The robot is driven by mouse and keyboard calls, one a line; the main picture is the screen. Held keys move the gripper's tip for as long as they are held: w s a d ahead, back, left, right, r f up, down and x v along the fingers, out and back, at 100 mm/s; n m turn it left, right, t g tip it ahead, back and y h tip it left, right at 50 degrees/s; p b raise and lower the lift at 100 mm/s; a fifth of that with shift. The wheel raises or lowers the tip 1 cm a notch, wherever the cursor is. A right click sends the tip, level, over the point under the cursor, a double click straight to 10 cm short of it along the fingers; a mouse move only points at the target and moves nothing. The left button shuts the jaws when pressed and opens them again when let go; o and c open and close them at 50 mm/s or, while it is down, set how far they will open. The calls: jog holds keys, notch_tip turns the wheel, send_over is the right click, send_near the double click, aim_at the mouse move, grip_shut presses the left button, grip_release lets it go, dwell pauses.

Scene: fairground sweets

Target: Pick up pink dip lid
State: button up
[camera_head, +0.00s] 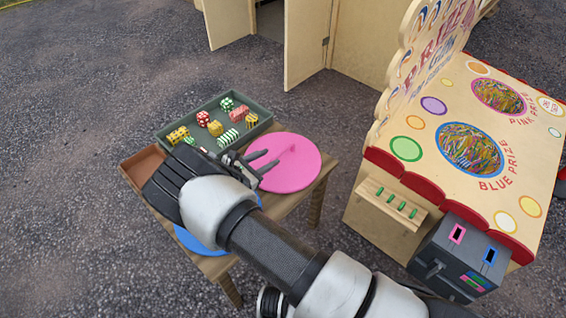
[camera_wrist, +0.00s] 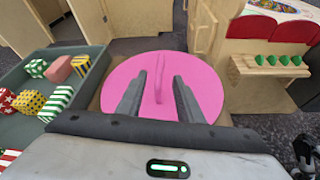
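The pink dip lid (camera_head: 297,162) is a flat round disc on the wooden table, at its right end in the head view. In the wrist view the pink lid (camera_wrist: 118,80) fills the middle, with a thin upright pink handle (camera_wrist: 159,76) at its centre. My gripper (camera_head: 272,162) is over the lid's left part in the head view. In the wrist view my gripper (camera_wrist: 157,84) is open, its two dark fingers on either side of the handle's line. I cannot tell whether the fingertips reach the handle or how high they are above the lid.
A green tray (camera_head: 163,133) of colourful patterned blocks stands behind my gripper, left of the lid. A blue disc (camera_head: 190,240) is partly hidden under my arm. A brown tray (camera_head: 133,172) is at the table's left. The prize stand (camera_head: 420,175) is on the right.

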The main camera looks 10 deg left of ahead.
aim_at(278, 154)
jog(key=x, duration=0.4)
jog(key=shift+b, duration=0.3)
jog(key=b+x, duration=0.1)
jog(key=x, duration=0.4)
jog(key=shift+a+f+b, duration=0.2)
jog(key=shift+f+b, duration=0.15)
jog(key=shift+s, duration=0.1)
grip_shut()
